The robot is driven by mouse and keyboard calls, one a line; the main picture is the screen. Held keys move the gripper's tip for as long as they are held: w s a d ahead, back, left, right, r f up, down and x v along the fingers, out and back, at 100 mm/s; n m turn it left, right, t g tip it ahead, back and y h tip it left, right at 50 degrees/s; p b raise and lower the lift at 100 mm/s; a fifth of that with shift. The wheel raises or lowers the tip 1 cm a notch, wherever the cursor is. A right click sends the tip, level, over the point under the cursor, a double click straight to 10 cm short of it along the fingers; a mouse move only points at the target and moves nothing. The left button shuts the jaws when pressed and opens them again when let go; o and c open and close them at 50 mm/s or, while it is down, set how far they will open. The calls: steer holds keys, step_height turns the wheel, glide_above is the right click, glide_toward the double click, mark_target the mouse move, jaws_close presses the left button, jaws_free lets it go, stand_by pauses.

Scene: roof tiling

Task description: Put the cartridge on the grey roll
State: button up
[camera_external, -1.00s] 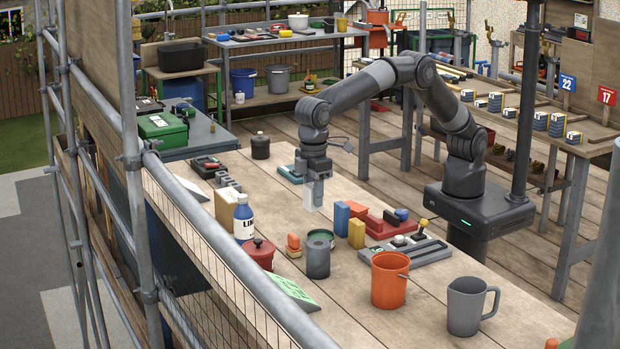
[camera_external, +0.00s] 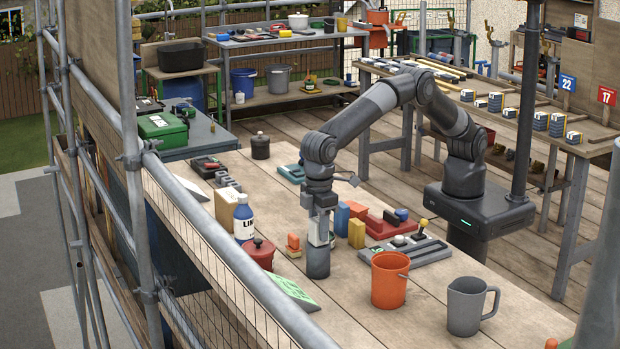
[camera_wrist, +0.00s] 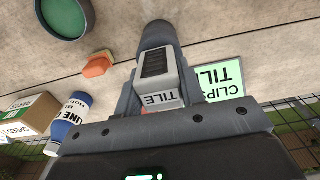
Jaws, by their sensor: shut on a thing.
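The cartridge, a small pale block with a dark top and a "TILE" label, is between the fingers of my gripper (camera_external: 319,226). It shows in the wrist view (camera_wrist: 158,95) and partly in the outside view (camera_external: 317,238). The grey roll (camera_external: 317,264) stands upright on the bench directly below my gripper. In the wrist view the roll (camera_wrist: 157,36) shows just beyond the cartridge. My gripper is shut on the cartridge, low over the roll's top. I cannot tell whether the cartridge touches the roll.
An orange block (camera_external: 293,246), a red lidded pot (camera_external: 260,254) and a green sheet (camera_external: 292,293) lie near the roll. A green-topped tin (camera_wrist: 66,14) is close by. Yellow and blue blocks (camera_external: 356,233), an orange bucket (camera_external: 388,280) and a grey jug (camera_external: 465,308) stand to the right.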

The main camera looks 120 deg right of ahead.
steer(key=o, duration=1)
steer(key=shift+f, duration=0.1)
step_height(320, 180, up, 12)
steer(key=shift+r, duration=0.25)
steer(key=s+d+r+t, duration=0.1)
steer(key=s+d+r, duration=0.6)
steer(key=s, duration=0.2)
steer(key=s+d+r+t, duration=0.2)
steer(key=s+d+r, duration=0.5)
steer(key=s, duration=0.3)
steer(key=s+d+f+t, duration=0.1)
steer(key=s+d+f, duration=0.2)
steer(key=s, duration=0.6)
steer(key=s+d+f, duration=0.3)
steer(key=s, duration=0.6)
steer(key=s+d+f+t, duration=0.1)
steer(key=s+d+f, duration=0.2)
steer(key=s, duration=0.6)
steer(key=shift+f+t, duration=0.3)
steer(key=shift+f, duration=0.25)
